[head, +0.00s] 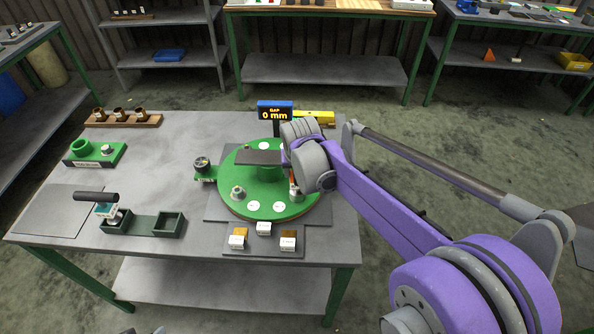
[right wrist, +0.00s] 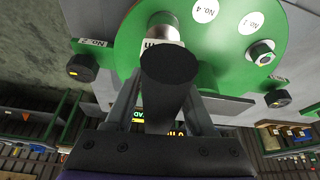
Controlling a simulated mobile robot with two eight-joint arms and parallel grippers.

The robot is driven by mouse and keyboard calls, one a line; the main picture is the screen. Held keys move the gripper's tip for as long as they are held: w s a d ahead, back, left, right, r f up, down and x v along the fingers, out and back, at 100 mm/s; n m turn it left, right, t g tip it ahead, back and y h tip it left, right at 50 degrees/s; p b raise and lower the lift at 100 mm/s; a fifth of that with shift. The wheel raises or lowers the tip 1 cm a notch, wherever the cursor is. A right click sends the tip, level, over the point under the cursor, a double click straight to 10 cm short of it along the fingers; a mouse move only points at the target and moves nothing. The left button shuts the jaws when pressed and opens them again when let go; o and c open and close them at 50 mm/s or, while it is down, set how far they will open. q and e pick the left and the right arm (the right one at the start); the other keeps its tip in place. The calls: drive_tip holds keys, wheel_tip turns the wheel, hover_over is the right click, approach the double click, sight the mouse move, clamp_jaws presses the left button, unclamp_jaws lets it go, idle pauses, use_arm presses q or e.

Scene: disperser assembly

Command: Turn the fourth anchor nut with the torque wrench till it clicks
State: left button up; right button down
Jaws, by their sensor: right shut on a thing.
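The green round base plate (head: 265,208) lies on the table with white number spots. One silver anchor nut (head: 238,193) stands at its front left. My right gripper (right wrist: 160,118) is over the plate's right side, shut on the black handle (right wrist: 168,75) of a tool I take to be the torque wrench. Beyond the handle, a silver cylinder (right wrist: 160,27) with a white label is over the plate near the "No. 4" spot (right wrist: 205,10). The handle hides part of it; I cannot tell whether it is seated on the nut.
A display (head: 275,110) behind the plate reads gap 0 mm. Small labelled blocks (head: 238,241) lie in front.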

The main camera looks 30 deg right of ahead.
drive_tip(key=shift+r, duration=0.1)
drive_tip(key=shift+r+p, duration=1.3)
drive_tip(key=shift+r, duration=1.2)
use_arm(q)
drive_tip(key=r, duration=0.1)
drive_tip(key=w+r, duration=0.1)
drive_tip(key=r, duration=0.1)
drive_tip(key=shift+w+r, duration=0.4)
drive_tip(key=shift+a, duration=0.15)
use_arm(e)
drive_tip(key=shift+a, duration=0.1)
